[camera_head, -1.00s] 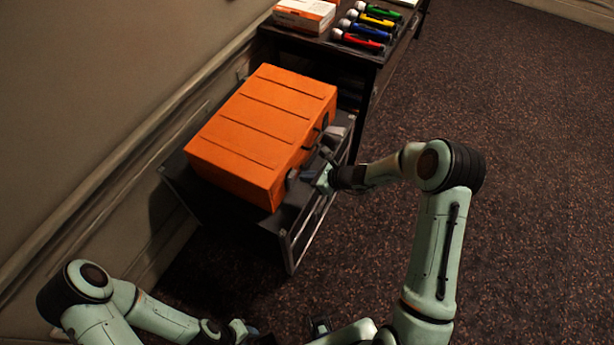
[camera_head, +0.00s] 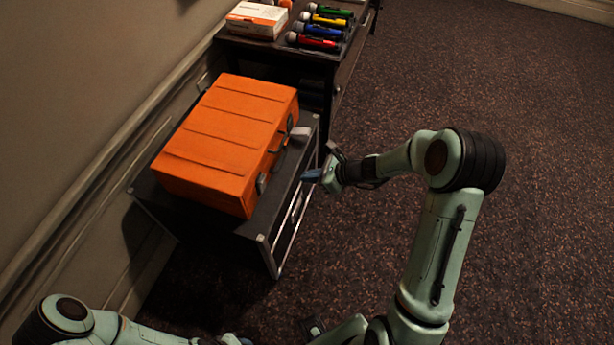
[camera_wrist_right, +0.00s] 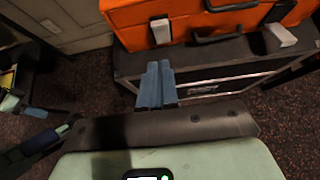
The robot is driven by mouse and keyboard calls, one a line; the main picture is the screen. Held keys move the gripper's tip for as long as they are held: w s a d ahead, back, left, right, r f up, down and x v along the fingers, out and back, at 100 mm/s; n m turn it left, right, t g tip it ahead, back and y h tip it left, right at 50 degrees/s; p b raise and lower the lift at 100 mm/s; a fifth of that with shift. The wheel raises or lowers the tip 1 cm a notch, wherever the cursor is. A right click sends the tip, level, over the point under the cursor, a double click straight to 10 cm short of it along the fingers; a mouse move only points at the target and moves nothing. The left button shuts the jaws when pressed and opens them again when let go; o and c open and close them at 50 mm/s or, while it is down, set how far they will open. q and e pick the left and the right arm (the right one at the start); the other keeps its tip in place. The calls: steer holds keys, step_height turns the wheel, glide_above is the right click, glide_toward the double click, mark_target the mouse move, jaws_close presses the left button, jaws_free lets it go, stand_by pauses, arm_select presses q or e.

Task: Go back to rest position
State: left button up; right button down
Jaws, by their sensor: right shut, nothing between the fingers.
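My right gripper (camera_head: 312,175) is shut and empty, just right of the front edge of a low dark stand. Its two blue fingers lie together in the right wrist view (camera_wrist_right: 157,84), in front of the stand and apart from the case. My left arm (camera_head: 70,318) shows at the lower left of the head view. Its gripper is at or beyond the bottom edge, so its jaws cannot be made out.
A closed orange case (camera_head: 228,140) sits on the low stand (camera_head: 262,228) by the wall. Behind it, a dark desk holds several coloured microphones (camera_head: 318,42) and a white-and-orange box (camera_head: 257,20). Carpet (camera_head: 540,120) to the right is clear.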

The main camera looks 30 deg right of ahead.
stand_by(0.3)
steer(key=s+a+f+n+g+h, duration=0.1)
steer(key=s+a+f+n+g, duration=0.3)
steer(key=s+a+f+n, duration=0.3)
steer(key=s+a+f+n+g+h, duration=0.2)
steer(key=s+a+f+n+g, duration=0.3)
steer(key=s+f+n, duration=1.1)
steer(key=s+a, duration=0.2)
steer(key=s, duration=0.3)
steer(key=shift+f+n+h, duration=0.3)
steer(key=shift+n, duration=0.1)
